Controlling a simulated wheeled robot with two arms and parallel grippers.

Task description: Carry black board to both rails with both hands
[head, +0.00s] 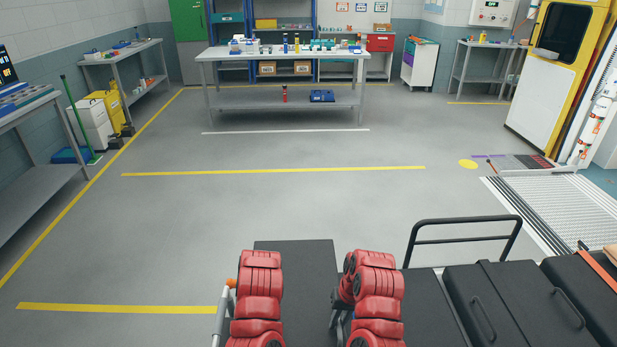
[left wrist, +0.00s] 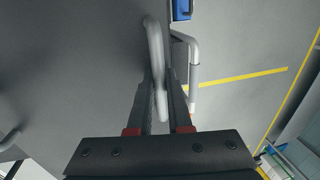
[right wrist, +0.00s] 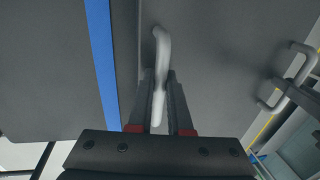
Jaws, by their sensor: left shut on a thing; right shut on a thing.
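The black board (head: 295,262) is a flat dark panel at the bottom middle of the head view, between and beyond my two red arms. In the left wrist view my left gripper (left wrist: 162,100) is shut on a grey bar handle beside the dark board surface (left wrist: 75,60). In the right wrist view my right gripper (right wrist: 158,98) is shut on a similar grey handle against the board (right wrist: 215,50). In the head view both gripper tips are hidden by the arms. I cannot tell for sure which parts are the two rails.
A black tubular handle (head: 465,240) and black cases (head: 500,300) stand close on the right. A ribbed metal ramp (head: 560,205) lies beyond them. A workbench (head: 285,55) stands at the back. The grey floor ahead and left is clear.

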